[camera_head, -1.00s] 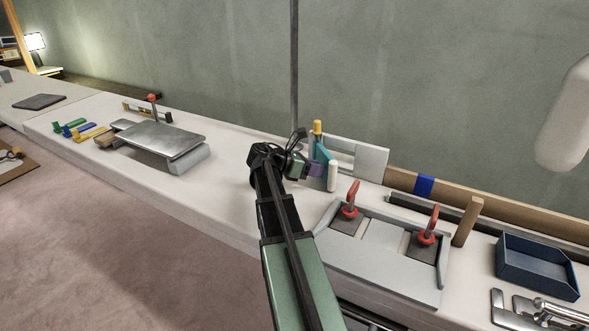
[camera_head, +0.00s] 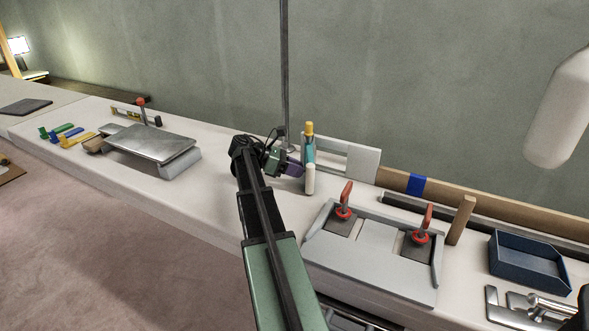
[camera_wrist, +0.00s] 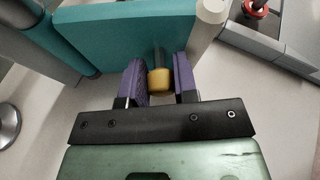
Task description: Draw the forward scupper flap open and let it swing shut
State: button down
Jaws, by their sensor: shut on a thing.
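The forward scupper flap (camera_head: 309,152) is a teal panel standing out from a pale upright frame (camera_head: 365,162) on the bench, seen nearly edge-on. A yellow-topped post (camera_head: 309,128) stands at its far edge and a white cylinder (camera_head: 310,181) at its near edge. In the wrist view the flap (camera_wrist: 125,38) fills the upper middle, with the white cylinder (camera_wrist: 206,24) at its right edge. My gripper (camera_head: 292,168) is at the flap's left face. Its purple fingers (camera_wrist: 160,85) are shut on the flap's yellow-tipped knob (camera_wrist: 159,80), which has a dark stem.
A grey fixture with red-handled clamps (camera_head: 375,250) lies close at the right, with a blue tray (camera_head: 528,262) beyond. A thin dark pole (camera_head: 285,75) rises behind my gripper. A metal plate (camera_head: 150,143) stands at the left. Clear bench lies between it and my gripper.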

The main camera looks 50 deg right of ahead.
jog(key=c, duration=0.9)
grip_release()
jog(key=shift+c, duration=0.2)
jog(key=p+v, duration=0.4)
jog(key=v, duration=0.6)
jog(key=shift+w+a, duration=0.2)
jog(key=shift+w, duration=0.1)
jog(key=shift+r, duration=0.1)
